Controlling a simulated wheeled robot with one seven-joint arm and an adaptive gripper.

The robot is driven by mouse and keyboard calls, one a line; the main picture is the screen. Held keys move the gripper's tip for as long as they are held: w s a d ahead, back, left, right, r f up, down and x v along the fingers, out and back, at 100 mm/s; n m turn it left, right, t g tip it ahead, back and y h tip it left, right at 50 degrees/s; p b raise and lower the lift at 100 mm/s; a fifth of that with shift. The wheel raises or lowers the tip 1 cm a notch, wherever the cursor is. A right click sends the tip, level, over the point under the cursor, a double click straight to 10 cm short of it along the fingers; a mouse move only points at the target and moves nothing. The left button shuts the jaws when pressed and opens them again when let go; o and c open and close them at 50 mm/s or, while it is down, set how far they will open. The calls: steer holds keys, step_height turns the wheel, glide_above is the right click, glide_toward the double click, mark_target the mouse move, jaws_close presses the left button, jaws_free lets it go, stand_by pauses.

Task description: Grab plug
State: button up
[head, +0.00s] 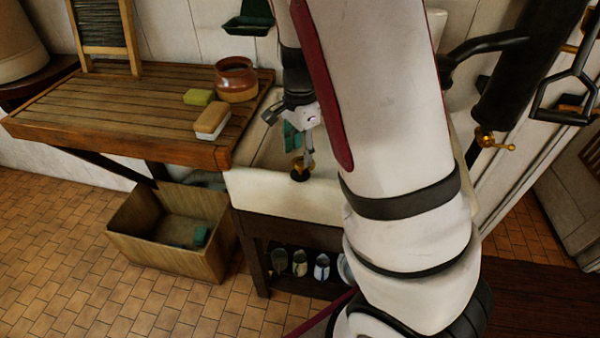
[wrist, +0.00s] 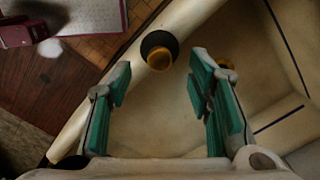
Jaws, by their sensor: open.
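The plug (head: 300,175), a black disc with a brass knob, sits on the front rim of the pale sink (head: 270,195). In the wrist view the plug (wrist: 158,51) lies just beyond and between my fingertips, with its dark disc partly behind the knob. My gripper (head: 299,148) is open, with teal pads, and hangs right above the plug in the head view. In the wrist view my gripper (wrist: 160,68) has nothing between its fingers. My arm hides much of the sink's right side.
Left of the sink is a slatted wooden drainboard (head: 110,110) with a brown pot (head: 236,80), a yellow-green sponge (head: 198,97) and a brush-like block (head: 212,120). A wooden bin (head: 150,245) stands below.

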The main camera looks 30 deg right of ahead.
mark_target(300, 163)
steer(key=shift+f, duration=2.75)
jaws_close()
